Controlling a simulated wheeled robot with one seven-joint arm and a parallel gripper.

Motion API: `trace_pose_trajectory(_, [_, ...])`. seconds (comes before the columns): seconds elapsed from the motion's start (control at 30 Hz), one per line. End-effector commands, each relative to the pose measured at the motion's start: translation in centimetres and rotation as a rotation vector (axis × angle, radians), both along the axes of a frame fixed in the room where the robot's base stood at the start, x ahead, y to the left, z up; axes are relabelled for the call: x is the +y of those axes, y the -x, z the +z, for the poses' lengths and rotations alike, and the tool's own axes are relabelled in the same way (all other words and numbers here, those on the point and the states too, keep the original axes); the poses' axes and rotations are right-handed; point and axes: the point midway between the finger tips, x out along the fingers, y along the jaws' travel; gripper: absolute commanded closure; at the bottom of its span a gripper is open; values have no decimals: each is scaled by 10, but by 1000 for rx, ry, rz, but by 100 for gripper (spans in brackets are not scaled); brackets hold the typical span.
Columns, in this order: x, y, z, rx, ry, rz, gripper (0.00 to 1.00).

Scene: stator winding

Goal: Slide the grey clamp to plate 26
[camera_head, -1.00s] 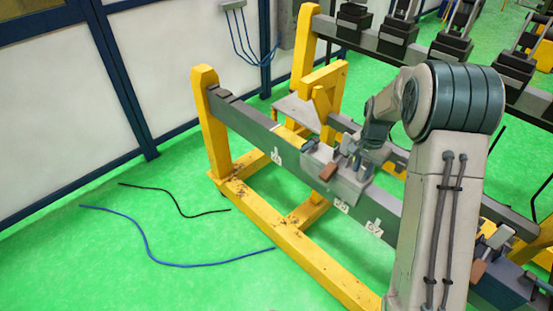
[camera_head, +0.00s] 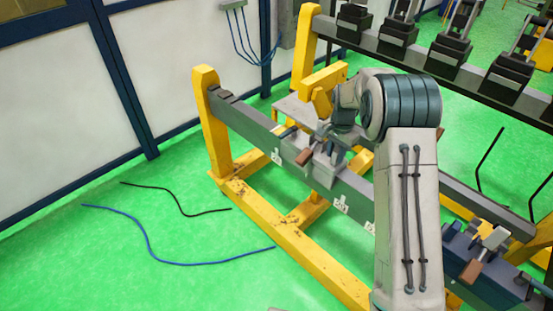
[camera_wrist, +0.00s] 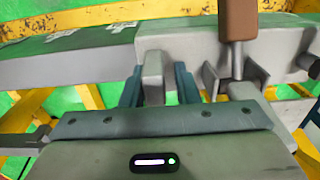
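The grey clamp (camera_head: 323,166) sits on the long grey rail (camera_head: 237,117), with a brown handle (camera_head: 304,157) at its side; the handle also shows in the wrist view (camera_wrist: 238,20). My gripper (camera_wrist: 160,84) has its two teal fingers close on either side of an upright grey post (camera_wrist: 153,76) of the clamp. In the head view the fingertips are hard to make out behind the clamp's parts. White number plates mark the rail's side, one left of the clamp (camera_head: 277,156) and one right of it (camera_head: 341,204); their numbers are too small to read surely.
A yellow frame (camera_head: 211,135) carries the rail. Another brown-handled clamp (camera_head: 473,270) is at the lower right. A second rail with black blocks (camera_head: 452,50) runs behind. Blue (camera_head: 170,262) and black (camera_head: 178,203) cables lie on the green floor. The rail left of the clamp has free room.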

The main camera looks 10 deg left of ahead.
Motion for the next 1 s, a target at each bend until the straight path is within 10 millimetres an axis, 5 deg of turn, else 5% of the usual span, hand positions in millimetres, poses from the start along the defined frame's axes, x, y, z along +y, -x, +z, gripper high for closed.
trace_pose_trajectory(1.0, [50, -33, 1, -3, -1, 3, 75])
